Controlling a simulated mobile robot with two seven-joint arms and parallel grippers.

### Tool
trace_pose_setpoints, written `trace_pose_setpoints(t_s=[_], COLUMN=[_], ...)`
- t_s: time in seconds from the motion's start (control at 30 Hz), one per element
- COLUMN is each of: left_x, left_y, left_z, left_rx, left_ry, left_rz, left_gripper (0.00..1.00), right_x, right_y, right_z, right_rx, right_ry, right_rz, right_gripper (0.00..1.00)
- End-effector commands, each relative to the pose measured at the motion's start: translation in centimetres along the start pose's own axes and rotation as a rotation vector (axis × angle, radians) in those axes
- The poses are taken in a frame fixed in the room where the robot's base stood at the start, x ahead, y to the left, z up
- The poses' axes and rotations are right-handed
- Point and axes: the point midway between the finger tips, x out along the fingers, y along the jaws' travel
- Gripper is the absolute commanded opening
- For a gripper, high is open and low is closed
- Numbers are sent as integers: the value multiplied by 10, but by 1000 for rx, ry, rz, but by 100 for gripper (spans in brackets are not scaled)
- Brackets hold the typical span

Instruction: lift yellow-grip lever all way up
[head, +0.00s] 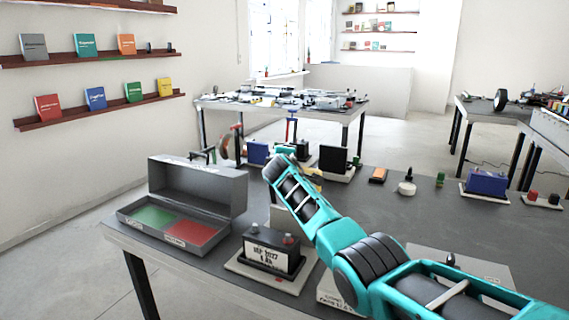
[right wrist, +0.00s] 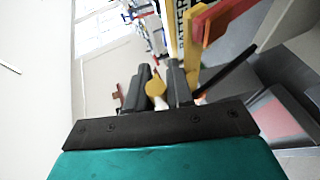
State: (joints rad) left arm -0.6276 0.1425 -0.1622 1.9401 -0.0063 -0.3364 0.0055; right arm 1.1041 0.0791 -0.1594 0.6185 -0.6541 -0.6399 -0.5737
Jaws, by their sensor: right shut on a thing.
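The lever's yellow grip (right wrist: 155,87) shows in the right wrist view as a rounded yellow knob between the two dark fingers of my right gripper (right wrist: 158,80). The fingers are shut on it, one on each side. In the head view my teal right arm reaches in from the lower right, and its wrist end hides most of the gripper and lever. The lever's angle and its pivot cannot be made out. My left gripper is in neither view.
A yellow post with black lettering (right wrist: 184,25) and a red-orange part (right wrist: 215,22) stand close beside the fingers. An open grey case (head: 195,183) with green and red panels is left of the arm. A black battery-like box (head: 271,250) sits in front.

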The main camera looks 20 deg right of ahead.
Motion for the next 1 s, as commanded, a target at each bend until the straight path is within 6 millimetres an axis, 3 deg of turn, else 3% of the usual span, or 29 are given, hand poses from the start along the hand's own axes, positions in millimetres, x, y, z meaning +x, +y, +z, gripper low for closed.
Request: trace_pose_setpoints(t_s=[0.03,0.37,0.4,0.43,1.0], left_x=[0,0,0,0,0], left_y=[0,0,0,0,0], left_z=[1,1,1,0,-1], left_rx=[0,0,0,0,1], left_ry=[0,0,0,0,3], left_rz=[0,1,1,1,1], left_gripper=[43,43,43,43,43], right_x=[2,2,2,2,1], right_y=[-11,-11,-11,-11,-6], right_z=[4,4,4,4,2], right_rx=[-2,-2,-2,-2,-3], right_ry=[-10,-10,-10,-10,-4], right_rz=[-19,-19,-19,-19,-9], right_gripper=[0,0,24,27,27])
